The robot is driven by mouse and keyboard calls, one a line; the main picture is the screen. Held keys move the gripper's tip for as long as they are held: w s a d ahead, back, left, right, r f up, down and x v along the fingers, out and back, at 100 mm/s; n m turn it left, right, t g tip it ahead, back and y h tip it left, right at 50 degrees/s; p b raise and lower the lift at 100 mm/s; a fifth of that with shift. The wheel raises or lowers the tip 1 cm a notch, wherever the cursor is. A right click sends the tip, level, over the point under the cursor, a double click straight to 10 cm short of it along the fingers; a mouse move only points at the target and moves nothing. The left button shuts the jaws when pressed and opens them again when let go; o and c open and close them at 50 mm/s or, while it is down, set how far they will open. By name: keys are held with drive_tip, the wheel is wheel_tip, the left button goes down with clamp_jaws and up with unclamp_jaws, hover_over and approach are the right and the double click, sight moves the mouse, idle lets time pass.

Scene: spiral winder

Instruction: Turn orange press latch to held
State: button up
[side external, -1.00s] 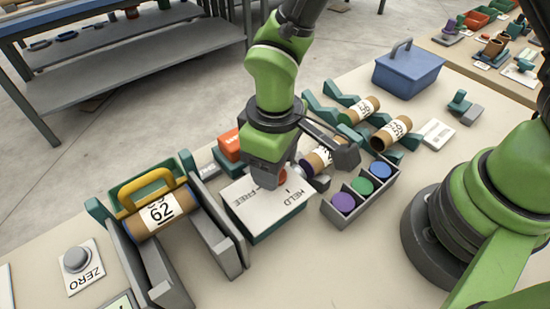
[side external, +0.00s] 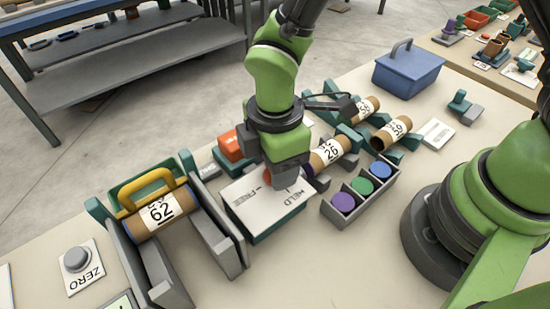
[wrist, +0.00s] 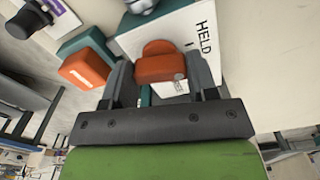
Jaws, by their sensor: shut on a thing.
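The orange press latch (wrist: 168,66) sits on a white-topped block (side external: 258,203) printed FREE and HELD. In the wrist view its orange handle lies between the two dark fingers of my gripper (wrist: 165,82), near the HELD print. In the side view my gripper (side external: 283,172) points down over the far right part of the block, shut on the latch. Only a small orange patch of the latch shows there, as the gripper hides the rest.
A grey rack with a tube marked 62 (side external: 159,212) stands left of the block. A tray of coloured caps (side external: 358,193) stands close on the right. Labelled tubes (side external: 332,152) lie on teal supports behind. An orange-topped block (side external: 229,147) is behind the gripper.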

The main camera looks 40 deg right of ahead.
drive_tip(key=shift+n, duration=1.2)
drive_tip(key=o, duration=0.9)
drive_tip(key=shift+r, duration=0.1)
wheel_tip(320, 180, up, 10)
drive_tip(key=shift+f, duration=0.1)
